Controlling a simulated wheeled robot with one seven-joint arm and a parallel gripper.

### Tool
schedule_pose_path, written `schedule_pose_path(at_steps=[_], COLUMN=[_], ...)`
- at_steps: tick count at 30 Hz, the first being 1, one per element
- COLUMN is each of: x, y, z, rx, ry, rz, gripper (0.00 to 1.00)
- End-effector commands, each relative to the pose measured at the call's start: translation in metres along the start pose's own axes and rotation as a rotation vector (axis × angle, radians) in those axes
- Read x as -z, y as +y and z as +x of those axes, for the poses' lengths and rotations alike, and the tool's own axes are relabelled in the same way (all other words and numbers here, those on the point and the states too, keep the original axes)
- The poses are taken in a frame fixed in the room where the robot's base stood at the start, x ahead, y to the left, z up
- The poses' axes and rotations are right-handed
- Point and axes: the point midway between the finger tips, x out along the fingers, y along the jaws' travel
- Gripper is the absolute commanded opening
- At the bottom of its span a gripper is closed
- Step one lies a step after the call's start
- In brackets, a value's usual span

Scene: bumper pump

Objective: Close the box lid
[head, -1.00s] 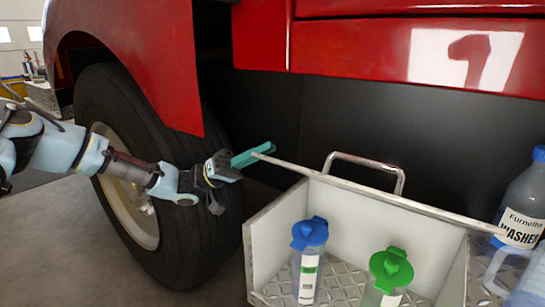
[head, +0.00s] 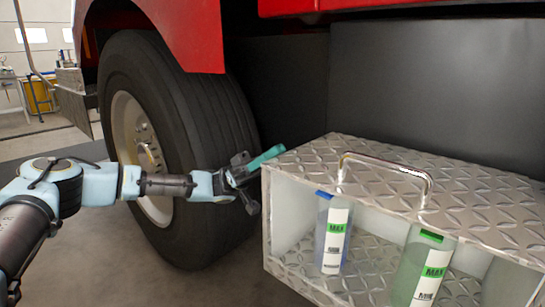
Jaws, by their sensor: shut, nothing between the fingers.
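The box (head: 281,220) stands on the right in the head view. Its diamond-plate lid (head: 350,150), with a curved metal handle (head: 392,167), extends over it, and the front edge covers the bottle tops. The interior and bottles still show through a wide gap below that edge. My gripper (head: 266,156) has its teal fingers shut and empty at the lid's left edge, near the far left corner. I cannot tell whether they touch it.
A bottle with a blue cap edge (head: 332,240) and one with a green cap edge (head: 425,268) stand inside the box. A large tire (head: 200,120) is behind my gripper, under a red vehicle body. Floor is free left of the box.

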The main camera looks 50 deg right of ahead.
Motion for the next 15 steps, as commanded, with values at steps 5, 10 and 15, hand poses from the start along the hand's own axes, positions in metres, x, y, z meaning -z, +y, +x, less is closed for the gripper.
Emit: schedule_pose_path(at_steps=[5,10,15], x=[-0.0043,-0.0055,-0.0063], y=[0.0,0.0,0.0], z=[-0.0023,-0.0026,-0.0027], rx=[-0.005,-0.004,-0.003], ry=[-0.004,-0.006,-0.008], rz=[0.005,0.003,0.001], gripper=[0.0,0.0,0.0])
